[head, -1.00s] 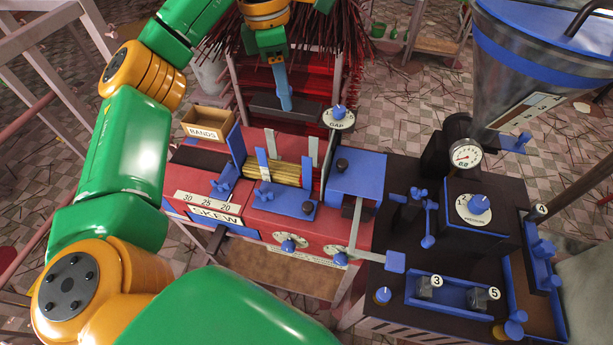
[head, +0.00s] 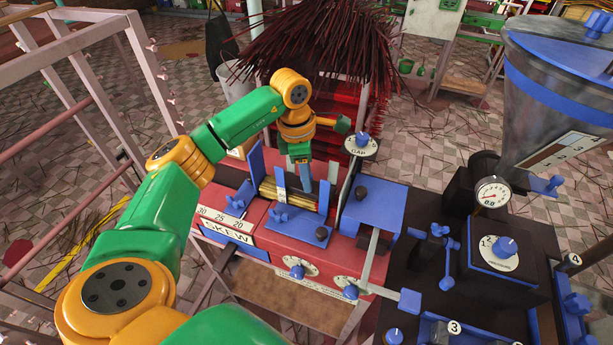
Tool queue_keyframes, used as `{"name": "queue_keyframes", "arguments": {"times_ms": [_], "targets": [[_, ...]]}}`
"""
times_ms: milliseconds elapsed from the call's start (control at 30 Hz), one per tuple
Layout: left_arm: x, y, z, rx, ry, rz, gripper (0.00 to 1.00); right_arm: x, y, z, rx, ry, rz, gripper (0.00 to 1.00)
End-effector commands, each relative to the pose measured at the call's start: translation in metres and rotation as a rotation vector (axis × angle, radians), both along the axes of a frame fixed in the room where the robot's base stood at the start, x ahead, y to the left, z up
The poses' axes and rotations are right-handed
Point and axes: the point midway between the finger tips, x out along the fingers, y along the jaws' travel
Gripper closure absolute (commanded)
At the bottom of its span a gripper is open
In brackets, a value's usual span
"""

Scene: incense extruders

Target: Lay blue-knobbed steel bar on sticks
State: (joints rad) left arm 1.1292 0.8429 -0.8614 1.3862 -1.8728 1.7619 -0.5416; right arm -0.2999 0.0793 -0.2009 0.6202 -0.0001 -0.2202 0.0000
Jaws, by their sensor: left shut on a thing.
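A bundle of yellowish sticks (head: 303,196) lies across the red machine, between upright blue strips. My left gripper (head: 302,170) points down just above and behind the sticks. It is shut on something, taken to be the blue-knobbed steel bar. The bar itself is hidden or too small to make out among the gripper and the blue strips. I cannot tell whether it touches the sticks. My right gripper is not in view.
A blue block with a black knob (head: 373,205) and the GAP dial (head: 360,145) stand right of the sticks. A hopper (head: 558,95) and gauge (head: 493,192) stand at the right. A pale frame (head: 130,75) is at the left.

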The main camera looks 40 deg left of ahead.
Motion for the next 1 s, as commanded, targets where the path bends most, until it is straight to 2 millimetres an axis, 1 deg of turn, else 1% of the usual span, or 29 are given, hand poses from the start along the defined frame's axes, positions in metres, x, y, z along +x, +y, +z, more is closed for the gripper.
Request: {"name": "queue_keyframes", "arguments": {"times_ms": [100,400,433,533,833,867,933,1000], "targets": [[0.000,0.000,-0.010,-0.001,-0.002,0.000,1.00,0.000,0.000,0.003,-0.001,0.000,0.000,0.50],[0.000,0.000,-0.014,0.000,-0.003,0.000,1.00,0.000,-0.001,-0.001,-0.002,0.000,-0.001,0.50],[0.000,0.000,-0.014,0.000,-0.001,0.000,0.63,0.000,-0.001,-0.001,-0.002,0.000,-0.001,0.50],[0.000,0.000,-0.013,0.000,-0.001,0.000,0.36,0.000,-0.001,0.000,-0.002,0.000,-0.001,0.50],[0.000,0.000,-0.012,0.000,-0.001,0.000,0.36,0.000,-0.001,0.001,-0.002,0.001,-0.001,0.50],[0.000,0.000,-0.010,0.000,-0.001,0.000,0.36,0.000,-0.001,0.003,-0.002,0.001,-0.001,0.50],[0.001,0.001,-0.005,0.000,-0.005,0.000,0.36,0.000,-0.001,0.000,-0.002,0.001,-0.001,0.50],[0.000,0.002,0.007,0.000,-0.006,0.001,0.36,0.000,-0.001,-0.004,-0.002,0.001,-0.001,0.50]]}}
